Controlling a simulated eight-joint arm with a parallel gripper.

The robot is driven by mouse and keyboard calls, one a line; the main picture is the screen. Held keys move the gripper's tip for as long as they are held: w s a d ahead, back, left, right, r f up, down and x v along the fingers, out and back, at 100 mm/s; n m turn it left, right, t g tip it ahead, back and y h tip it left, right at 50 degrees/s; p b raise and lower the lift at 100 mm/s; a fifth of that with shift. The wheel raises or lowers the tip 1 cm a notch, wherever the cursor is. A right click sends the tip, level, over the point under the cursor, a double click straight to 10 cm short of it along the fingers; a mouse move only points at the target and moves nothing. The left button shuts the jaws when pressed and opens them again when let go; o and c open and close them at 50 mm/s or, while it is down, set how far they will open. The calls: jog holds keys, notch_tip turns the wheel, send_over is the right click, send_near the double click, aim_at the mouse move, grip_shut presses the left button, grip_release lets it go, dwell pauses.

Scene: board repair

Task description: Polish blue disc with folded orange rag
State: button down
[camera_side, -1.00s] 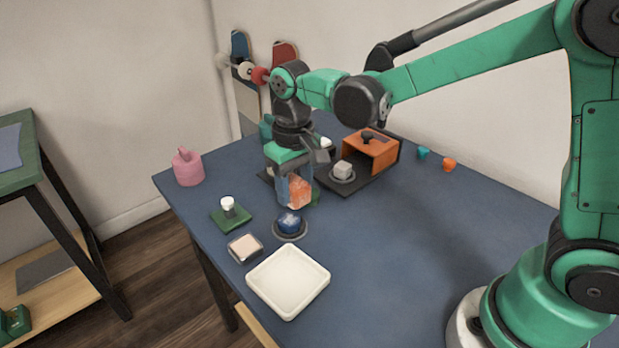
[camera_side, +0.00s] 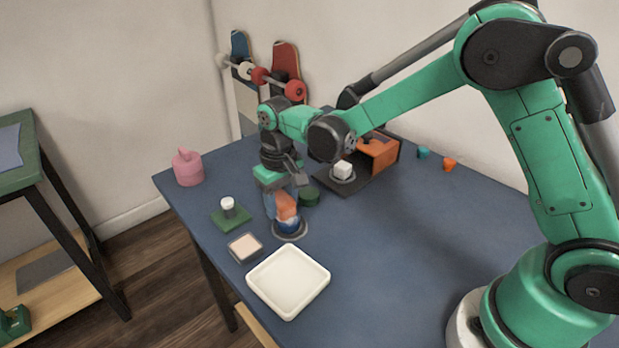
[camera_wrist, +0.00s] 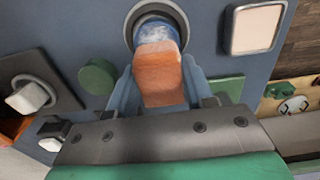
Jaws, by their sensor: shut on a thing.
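My gripper (camera_wrist: 160,88) is shut on the folded orange rag (camera_wrist: 158,72), with one blue finger on each side of it. The rag also shows in the side view (camera_side: 286,206), low between the fingers. The blue disc (camera_wrist: 155,32) sits in a round dark holder with a grey rim, which shows in the side view (camera_side: 290,236). The rag overlaps the disc's near part in the wrist view and appears to be at or just above its top; I cannot tell whether they touch.
A white tray (camera_side: 288,282) and a tan-topped square block (camera_side: 245,247) stand close to the disc. A green pad with a white-topped knob (camera_side: 230,212), a green cylinder (camera_side: 309,196), a pale cube on a round base (camera_side: 343,172) and a pink weight (camera_side: 187,168) stand around.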

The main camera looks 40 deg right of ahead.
jog(key=shift+s, duration=1.85)
jog(key=shift+s+r, duration=0.1)
jog(key=shift+r, duration=0.1)
notch_tip(320, 180, up, 8)
jog(key=shift+f, duration=0.1)
